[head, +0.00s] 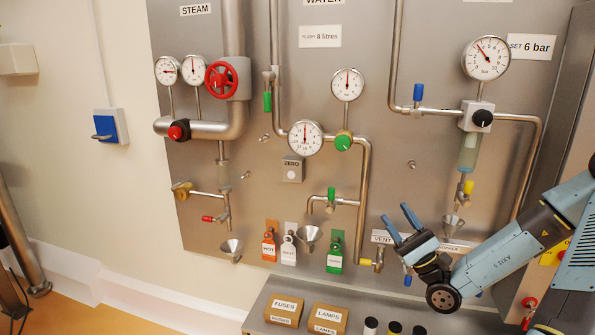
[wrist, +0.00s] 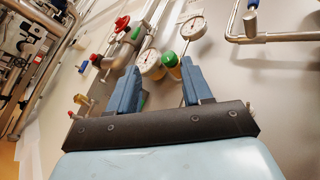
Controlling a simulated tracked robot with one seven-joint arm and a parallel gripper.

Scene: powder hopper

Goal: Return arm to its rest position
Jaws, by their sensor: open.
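My arm reaches in from the right side of the head view, its blue-grey links in front of the lower right of the metal panel (head: 300,90). My gripper (head: 401,218) is open, with its two blue fingers apart and pointing up and to the left. Nothing is between the fingers. In the wrist view my gripper (wrist: 160,90) also shows open and empty, with a gauge and a green knob visible beyond the gap.
A funnel (head: 453,226) is close to my gripper and forearm. Hanging tags (head: 269,243) and another funnel (head: 308,238) are left of the gripper. Below is a ledge with a FUSES box (head: 284,309), a LAMPS box (head: 330,317) and several dark-topped cylinders (head: 394,327).

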